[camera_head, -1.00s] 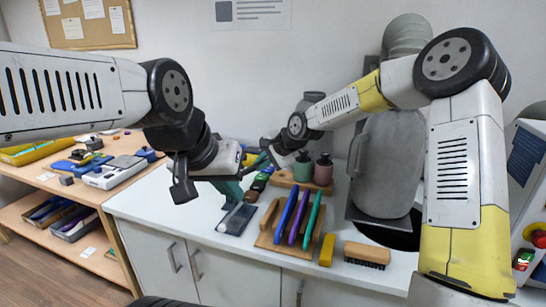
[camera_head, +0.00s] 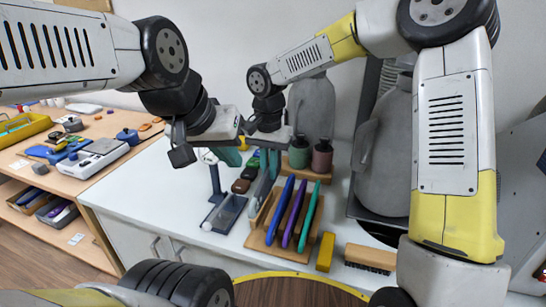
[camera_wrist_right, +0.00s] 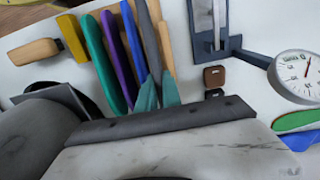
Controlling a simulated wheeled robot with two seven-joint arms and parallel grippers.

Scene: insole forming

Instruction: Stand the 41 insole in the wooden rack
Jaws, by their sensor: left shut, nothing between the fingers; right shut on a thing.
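My right gripper (camera_wrist_right: 158,95) has teal fingers, shut on a grey insole (camera_wrist_right: 147,35). In the head view the grey insole (camera_head: 263,183) hangs steeply below the right gripper, at the left end of the wooden rack (camera_head: 262,239). It is between the rack's left end and the blue insole; whether it rests on the base I cannot tell. Blue (camera_head: 280,208), purple (camera_head: 295,213) and green (camera_head: 309,216) insoles stand tilted in the rack. No size marking is readable. My left gripper (camera_head: 228,157) is shut and empty, left of the rack and above the counter.
A dial gauge (camera_wrist_right: 300,72) on a dark stand is left of the rack in the head view. A yellow block (camera_head: 326,252) and a brush (camera_head: 370,258) lie to the rack's right. Two bottles (camera_head: 321,157) and a grey jug (camera_head: 388,170) stand behind.

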